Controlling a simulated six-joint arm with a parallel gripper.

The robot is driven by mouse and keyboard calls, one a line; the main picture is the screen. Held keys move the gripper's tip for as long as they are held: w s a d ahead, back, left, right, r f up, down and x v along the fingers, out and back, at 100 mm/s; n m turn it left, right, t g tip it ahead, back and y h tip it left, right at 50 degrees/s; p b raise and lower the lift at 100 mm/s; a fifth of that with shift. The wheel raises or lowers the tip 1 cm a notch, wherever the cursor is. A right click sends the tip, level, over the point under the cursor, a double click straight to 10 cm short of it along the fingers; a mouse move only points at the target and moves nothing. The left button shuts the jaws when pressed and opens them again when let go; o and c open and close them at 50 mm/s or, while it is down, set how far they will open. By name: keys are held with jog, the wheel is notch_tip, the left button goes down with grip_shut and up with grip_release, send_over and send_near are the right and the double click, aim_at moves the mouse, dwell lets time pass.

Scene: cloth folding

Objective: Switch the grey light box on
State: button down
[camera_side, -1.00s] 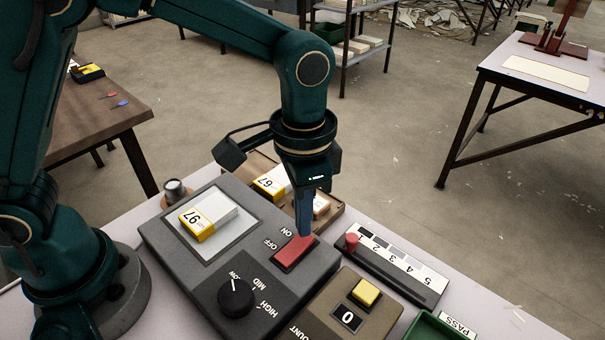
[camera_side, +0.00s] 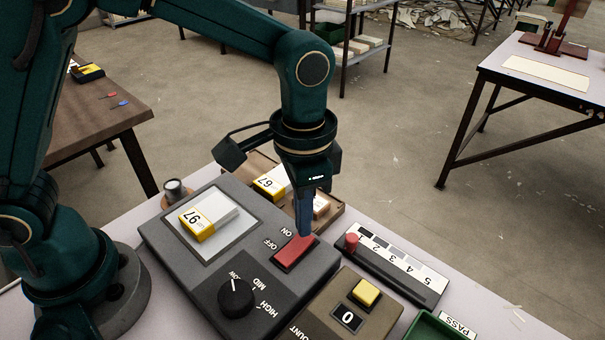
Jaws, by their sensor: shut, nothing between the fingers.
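The grey light box (camera_side: 180,262) lies on the pale table in the side view. Its red rocker switch (camera_side: 294,255) sits at the right side, with ON and OFF lettered beside it. Its pale panel (camera_side: 238,237) holds a yellow and white box marked 97 (camera_side: 198,223). A black knob (camera_side: 236,297) sits by the LOW, MID and HIGH labels. My gripper (camera_side: 303,234) is shut and empty, pointing down, its tips at the far, ON-side end of the red switch. I cannot tell whether the tips touch it. The panel shows no clear glow.
A counter box with a yellow button (camera_side: 366,292) stands close on the right. Behind it is a numbered slider strip (camera_side: 395,270) with a red knob. A wooden tray (camera_side: 335,215) with small boxes stands behind the gripper. A green tray (camera_side: 430,328) is at the front right.

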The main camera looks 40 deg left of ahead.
jog(key=shift+f, duration=1.05)
dwell(0.4)
jog(key=shift+r, duration=3.55)
